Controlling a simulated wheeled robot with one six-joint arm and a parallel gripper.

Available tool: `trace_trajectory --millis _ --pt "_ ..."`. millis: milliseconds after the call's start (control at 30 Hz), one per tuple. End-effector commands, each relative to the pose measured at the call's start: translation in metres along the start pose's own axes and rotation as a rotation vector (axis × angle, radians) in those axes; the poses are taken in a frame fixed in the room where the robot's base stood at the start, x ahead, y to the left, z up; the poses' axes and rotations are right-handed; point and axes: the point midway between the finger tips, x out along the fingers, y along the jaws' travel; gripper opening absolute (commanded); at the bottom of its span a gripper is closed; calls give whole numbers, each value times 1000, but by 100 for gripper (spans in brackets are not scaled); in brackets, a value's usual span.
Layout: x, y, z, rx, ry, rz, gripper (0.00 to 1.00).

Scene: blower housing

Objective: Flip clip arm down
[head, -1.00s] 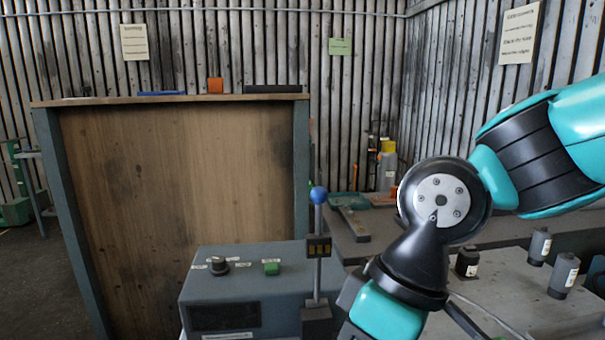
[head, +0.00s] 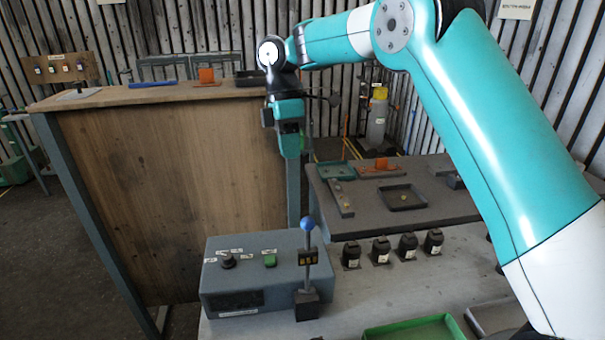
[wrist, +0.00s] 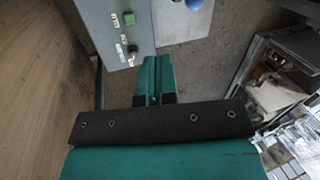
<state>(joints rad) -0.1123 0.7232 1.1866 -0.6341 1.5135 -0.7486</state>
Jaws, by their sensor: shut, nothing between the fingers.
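I cannot make out a clip arm for certain in either view. A grey control box (head: 225,285) carries a black knob (head: 228,261) and a green button (head: 270,260). Beside its right end stands an upright lever with a blue ball top (head: 307,224). My gripper (head: 291,153) hangs in front of the wooden panel's right edge, above and behind the box, pointing down. In the wrist view my gripper (wrist: 154,62) is shut and empty. The box (wrist: 100,20) shows beyond the fingertips, with the blue ball (wrist: 193,4) at the top edge.
Several black containers (head: 381,250) stand in a row on the bench. Behind them is a dark shelf with a small tray (head: 402,197). A green tray (head: 415,330) lies at front.

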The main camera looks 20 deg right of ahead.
Motion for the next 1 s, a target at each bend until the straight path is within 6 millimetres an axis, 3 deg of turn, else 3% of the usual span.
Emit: trace_trajectory --millis 467,1000 --pt "0 7 3 -22 -13 -5 0" --pt "66 9 3 -21 -13 -3 0"
